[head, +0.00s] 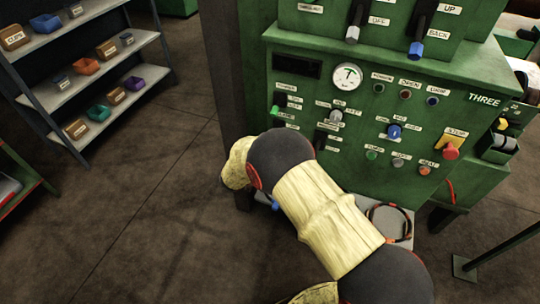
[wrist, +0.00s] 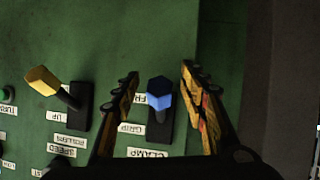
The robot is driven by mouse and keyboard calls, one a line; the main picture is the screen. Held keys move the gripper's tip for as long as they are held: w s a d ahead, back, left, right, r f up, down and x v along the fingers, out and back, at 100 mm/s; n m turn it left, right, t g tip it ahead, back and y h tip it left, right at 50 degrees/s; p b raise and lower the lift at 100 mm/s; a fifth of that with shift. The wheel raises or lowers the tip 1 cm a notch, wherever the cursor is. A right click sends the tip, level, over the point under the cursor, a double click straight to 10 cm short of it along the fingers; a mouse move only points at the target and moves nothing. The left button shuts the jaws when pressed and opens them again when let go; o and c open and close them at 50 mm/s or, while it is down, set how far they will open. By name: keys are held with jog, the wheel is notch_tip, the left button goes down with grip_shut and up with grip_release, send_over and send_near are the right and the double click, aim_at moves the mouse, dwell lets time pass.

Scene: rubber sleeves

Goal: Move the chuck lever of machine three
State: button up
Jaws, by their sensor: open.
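In the wrist view my gripper (wrist: 160,71) is open, with one worn yellow-black finger on each side of a lever with a blue knob (wrist: 160,92). The knob lies between the fingers, and I see no contact. The lever's dark base is on a green panel; nearby labels appear to read GRIP and CLAMP. I cannot read a chuck label. In the head view, green machine three (head: 455,125) bears the word THREE. My arm in its yellow and dark sleeves hides my gripper there. A bit of blue (head: 275,204) shows beside the sleeve; I cannot tell what it is.
A lever with a yellow knob (wrist: 42,80) stands left of my gripper in the wrist view. The machine's front carries a gauge (head: 347,76), a red button (head: 450,151) and several small switches. Shelves with bins (head: 85,66) stand at the left; the floor between is clear.

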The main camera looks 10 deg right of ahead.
jog(key=v, duration=1.2)
dwell(0.5)
